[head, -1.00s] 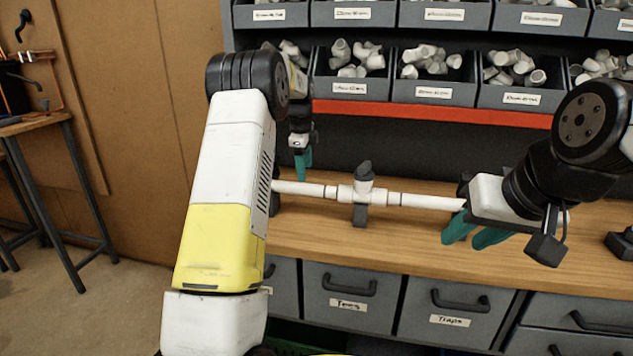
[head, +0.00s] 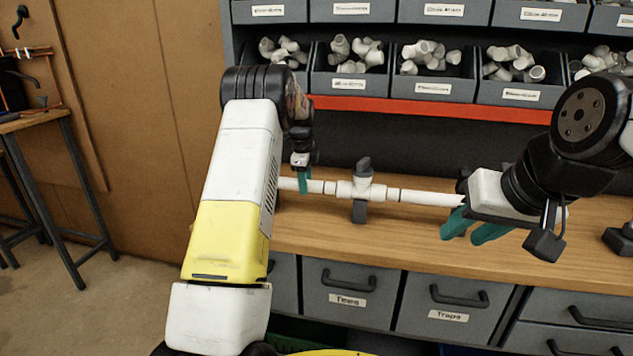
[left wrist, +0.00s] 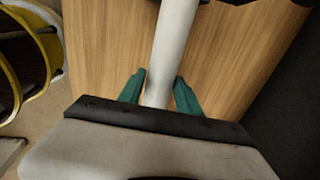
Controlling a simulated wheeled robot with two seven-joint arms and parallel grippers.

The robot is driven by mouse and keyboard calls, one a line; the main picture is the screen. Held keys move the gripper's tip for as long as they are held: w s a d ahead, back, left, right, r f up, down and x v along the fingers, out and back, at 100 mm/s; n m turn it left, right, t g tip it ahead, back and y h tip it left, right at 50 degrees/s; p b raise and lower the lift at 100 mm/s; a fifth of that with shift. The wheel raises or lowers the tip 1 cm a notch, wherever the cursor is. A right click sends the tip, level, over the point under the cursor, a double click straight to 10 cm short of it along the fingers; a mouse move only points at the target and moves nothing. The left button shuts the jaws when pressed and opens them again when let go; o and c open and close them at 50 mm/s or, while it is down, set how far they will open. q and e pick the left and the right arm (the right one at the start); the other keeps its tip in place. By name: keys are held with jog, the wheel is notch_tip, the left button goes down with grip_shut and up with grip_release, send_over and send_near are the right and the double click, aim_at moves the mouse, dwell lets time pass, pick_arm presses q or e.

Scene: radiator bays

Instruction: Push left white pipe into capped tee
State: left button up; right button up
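The white tee (head: 346,190) with a dark grey cap (head: 363,164) sits on a grey support (head: 359,212) on the bench. The left white pipe (head: 316,187) runs level up to the tee's left side; thin dark bands show near the joint, and I cannot tell how deep it sits. My left gripper (head: 304,182) is lowered onto this pipe. In the left wrist view, its teal fingers (left wrist: 161,78) lie close on both sides of the pipe (left wrist: 175,35) and look shut on it. My right gripper (head: 468,238) has its fingers around the right white pipe (head: 430,198), seemingly shut on it.
The wooden bench top (head: 420,240) is clear in front of the pipes. Bins of white fittings (head: 430,75) stand behind, above a red rail (head: 430,109). Labelled drawers (head: 345,295) are below the bench edge. A dark stand (head: 622,240) is at the right.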

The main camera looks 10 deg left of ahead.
aim_at(318, 182)
pick_arm(q)
grip_shut()
jog(key=shift+s+d, duration=0.1)
jog(key=shift+d, duration=2)
jog(key=o, duration=0.5)
grip_release()
jog(key=shift+s+r, duration=0.25)
jog(key=shift+r, duration=1.05)
jog(key=shift+s+r, duration=0.25)
jog(key=shift+r, duration=1)
jog(key=shift+s+r, duration=0.25)
jog(key=shift+r, duration=1.05)
